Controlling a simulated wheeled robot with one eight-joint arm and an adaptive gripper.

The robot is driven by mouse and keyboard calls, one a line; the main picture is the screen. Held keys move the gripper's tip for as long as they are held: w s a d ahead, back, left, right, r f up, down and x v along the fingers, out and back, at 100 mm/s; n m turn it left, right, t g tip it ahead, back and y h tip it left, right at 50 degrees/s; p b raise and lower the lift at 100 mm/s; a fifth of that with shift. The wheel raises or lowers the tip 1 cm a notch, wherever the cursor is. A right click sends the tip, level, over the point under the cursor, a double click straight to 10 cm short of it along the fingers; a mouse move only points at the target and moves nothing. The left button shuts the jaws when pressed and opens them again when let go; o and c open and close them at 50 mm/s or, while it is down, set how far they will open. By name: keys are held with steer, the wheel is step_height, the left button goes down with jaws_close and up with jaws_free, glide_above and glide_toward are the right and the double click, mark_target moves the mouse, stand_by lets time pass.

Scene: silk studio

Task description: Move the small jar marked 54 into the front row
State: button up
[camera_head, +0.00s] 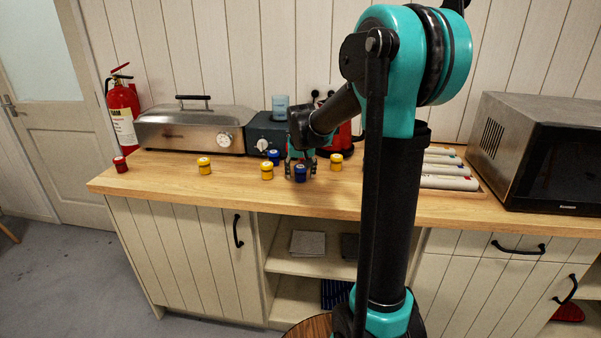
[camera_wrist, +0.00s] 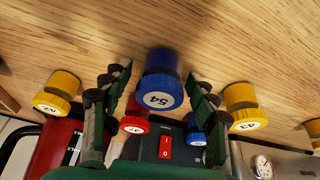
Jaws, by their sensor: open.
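The small jar marked 54 is blue with a blue lid (camera_wrist: 158,82). It stands upright on the wooden counter, and in the head view it is the dark blue jar (camera_head: 300,174) at the gripper. My gripper (camera_head: 300,168) is open and points down at the counter. In the wrist view its two green fingers (camera_wrist: 155,97) lie on either side of jar 54, with a visible gap at each side. Whether the fingertips reach down to jar height is hard to tell. The number shows only in the wrist view.
Other jars stand nearby: yellow ones (camera_head: 267,172) (camera_head: 336,162) (camera_head: 204,165), a second blue one (camera_head: 273,156), a red one (camera_head: 120,164) far left and another red one (camera_wrist: 135,118). White cylinders (camera_head: 445,170) lie right.

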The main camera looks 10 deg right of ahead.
steer(key=v, duration=1.2)
steer(key=shift+s+r, duration=0.1)
steer(key=shift+r, duration=0.05)
